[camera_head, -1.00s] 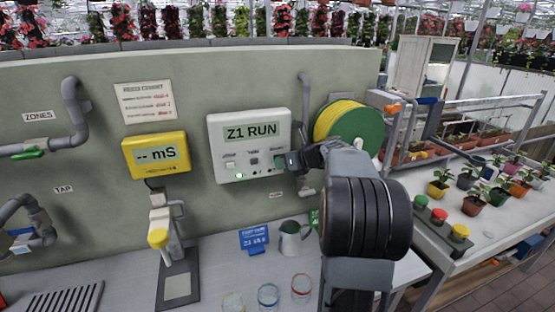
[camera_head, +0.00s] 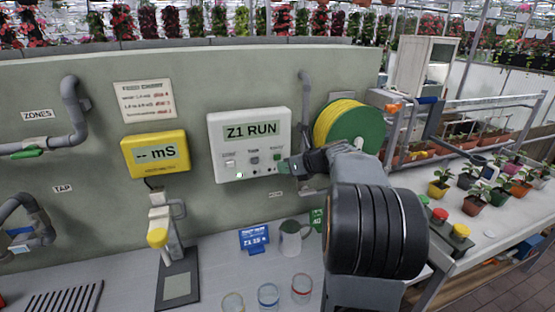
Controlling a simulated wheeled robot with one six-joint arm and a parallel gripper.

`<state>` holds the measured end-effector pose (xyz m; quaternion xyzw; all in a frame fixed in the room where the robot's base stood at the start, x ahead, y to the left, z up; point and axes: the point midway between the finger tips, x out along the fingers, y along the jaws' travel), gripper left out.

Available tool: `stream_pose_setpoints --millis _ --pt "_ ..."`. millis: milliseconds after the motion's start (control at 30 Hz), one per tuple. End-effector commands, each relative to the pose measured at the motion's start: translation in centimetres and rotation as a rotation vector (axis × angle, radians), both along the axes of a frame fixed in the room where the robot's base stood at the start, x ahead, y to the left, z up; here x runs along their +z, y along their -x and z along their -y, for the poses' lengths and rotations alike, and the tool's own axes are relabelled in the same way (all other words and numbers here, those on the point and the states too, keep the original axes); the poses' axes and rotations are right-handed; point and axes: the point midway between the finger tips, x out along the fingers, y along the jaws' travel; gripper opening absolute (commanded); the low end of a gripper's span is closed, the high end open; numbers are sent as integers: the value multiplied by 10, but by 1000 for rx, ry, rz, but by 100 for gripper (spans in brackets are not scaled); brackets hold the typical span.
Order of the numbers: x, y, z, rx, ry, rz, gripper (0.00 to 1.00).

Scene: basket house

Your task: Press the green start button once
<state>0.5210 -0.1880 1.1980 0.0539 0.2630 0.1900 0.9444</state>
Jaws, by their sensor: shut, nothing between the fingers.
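The white control box (camera_head: 225,135) is mounted on the grey-green wall. Its display (camera_head: 251,131) reads "Z1 RUN". Below the display is a row of small controls, and a lit green lamp (camera_head: 239,175) glows at the lower left. The small green start button (camera_head: 277,157) shows at the right of that row. My gripper (camera_head: 285,168) is shut and empty, at the lower right edge of the box, just below the green button. A gap to the button seems to show, but I cannot tell its depth.
A yellow meter (camera_head: 155,155) hangs left of the box. A green and yellow hose reel (camera_head: 355,124) is close behind my arm. A mug (camera_head: 291,238), a blue sign (camera_head: 254,238) and several glasses (camera_head: 268,295) stand on the counter below. Potted plants fill the right bench.

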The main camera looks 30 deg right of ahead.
Motion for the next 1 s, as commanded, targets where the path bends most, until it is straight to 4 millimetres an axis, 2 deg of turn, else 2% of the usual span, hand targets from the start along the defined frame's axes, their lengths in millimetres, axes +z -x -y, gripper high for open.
stream_pose_setpoints --millis 200,400,1000 --pt "0 22 -4 -1 1 0 0" --pt "-1 33 -7 0 -1 0 0" --pt "0 35 -7 0 0 0 0"
